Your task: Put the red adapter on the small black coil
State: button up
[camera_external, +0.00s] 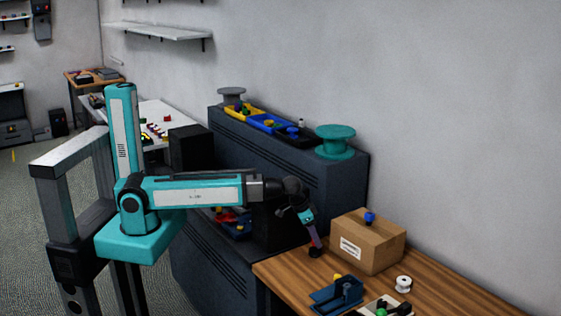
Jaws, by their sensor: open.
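My gripper (313,238) points down over the left part of the wooden table (447,275), just left of the cardboard box. Its jaws are open, though its fingers are too small to make out. A small dark round shape (315,253) is at its tip, near the table top. I cannot tell whether this is the small black coil or part of my gripper. I cannot pick out the red adapter for certain. Small red pieces (222,216) show in the dark cabinet's opening, partly behind my arm, too small to identify.
The cardboard box (367,242) carries a blue piece (370,217). A blue tray (336,294), a white spool (403,284) and a pale tray (393,306) stand in front. The dark cabinet (345,180) behind holds bins and a teal spool (335,141). The table's right part looks clear.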

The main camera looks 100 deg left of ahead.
jog(key=b+v, duration=0.2)
jog(key=v, duration=0.9)
dwell(0.3)
jog(key=shift+s, duration=0.15)
dwell(0.6)
